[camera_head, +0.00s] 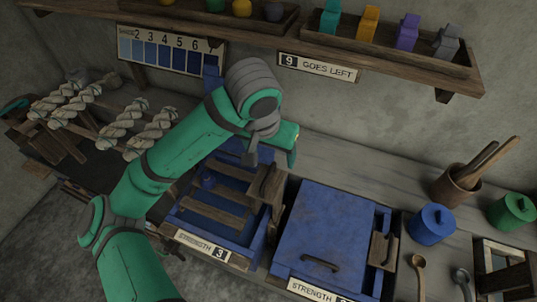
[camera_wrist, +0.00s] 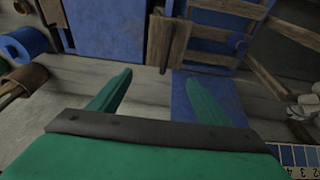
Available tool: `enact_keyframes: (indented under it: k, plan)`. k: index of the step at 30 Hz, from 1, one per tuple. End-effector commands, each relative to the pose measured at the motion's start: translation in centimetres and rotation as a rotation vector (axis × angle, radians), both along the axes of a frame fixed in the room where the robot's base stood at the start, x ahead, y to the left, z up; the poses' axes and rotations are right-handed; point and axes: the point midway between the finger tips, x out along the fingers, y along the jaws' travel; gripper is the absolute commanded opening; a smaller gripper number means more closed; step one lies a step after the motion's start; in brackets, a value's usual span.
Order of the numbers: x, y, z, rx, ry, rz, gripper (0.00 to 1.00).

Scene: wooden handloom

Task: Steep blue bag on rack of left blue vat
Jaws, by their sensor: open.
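The left blue vat (camera_head: 240,247) is open, with a label reading STRENGTH 3 on its front and wooden rack slats (camera_head: 212,216) across it. A small blue lump, perhaps the blue bag (camera_head: 208,181), shows at the rack's left part; it is too small to tell how it sits. My gripper (camera_head: 290,155) is behind the vats, near the gap between them, open. In the wrist view my gripper's fingers (camera_wrist: 158,95) are apart with nothing gripped. A flat blue panel (camera_wrist: 200,88) lies beyond one finger; the vat's wooden slats (camera_wrist: 222,35) show above it.
The right blue vat has its lid (camera_head: 330,228) on. A blue pot (camera_head: 432,224), green pot (camera_head: 511,211) and utensil cup (camera_head: 457,186) stand right. A shelf (camera_head: 390,55) with coloured items overhangs the bench. Rope skeins (camera_head: 150,133) hang left. Bench behind the right vat is clear.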

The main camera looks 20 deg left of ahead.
Motion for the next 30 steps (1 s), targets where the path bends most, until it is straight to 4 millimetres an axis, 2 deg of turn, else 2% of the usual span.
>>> enact_keyframes:
  k: [8, 26, 30]
  plan:
    - [-0.5, 0.6, -1.3, 0.019, 0.018, 0.009, 0.7]
    - [-0.5, 0.7, -8.4, 0.017, 0.017, 0.009, 0.7]
    - [-0.4, 0.7, -8.4, 0.017, 0.014, 0.009, 0.7]
